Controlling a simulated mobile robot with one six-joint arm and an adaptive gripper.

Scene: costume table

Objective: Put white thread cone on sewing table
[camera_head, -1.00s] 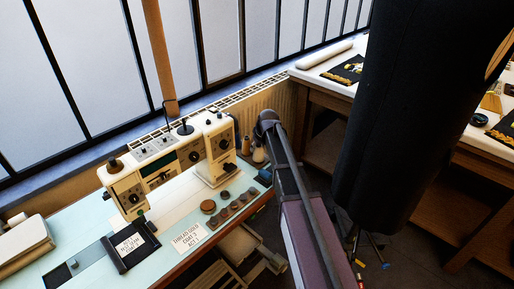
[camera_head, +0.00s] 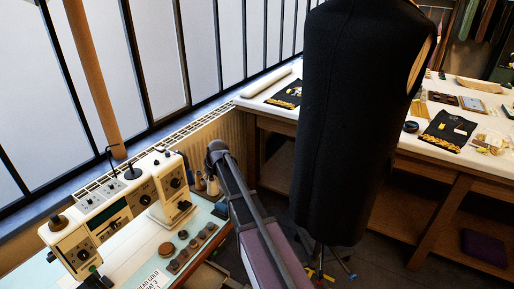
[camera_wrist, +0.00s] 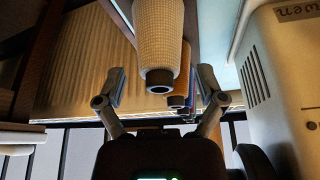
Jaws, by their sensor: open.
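The white thread cone (camera_wrist: 158,30) fills the top middle of the wrist view, which looks upside down. Its pale surface has a fine grid pattern, and its dark narrow end points toward the bottom of the picture. My gripper (camera_wrist: 160,76) is open, with one finger on each side of the cone's narrow end and gaps between. Whether the fingertips reach around it is unclear. In the head view a pale cone (camera_head: 213,186) stands at the sewing table's back corner, beside my arm, which hides my gripper there. The sewing table (camera_head: 122,262) has a light blue top.
An orange-brown cone (camera_wrist: 181,85) stands close behind the white one. A cream sewing machine (camera_head: 118,212) stands to the left, its casing close on the wrist view's right. A black dress form (camera_head: 352,125) stands right of my arm. A ribbed radiator (camera_wrist: 75,60) lies beyond.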

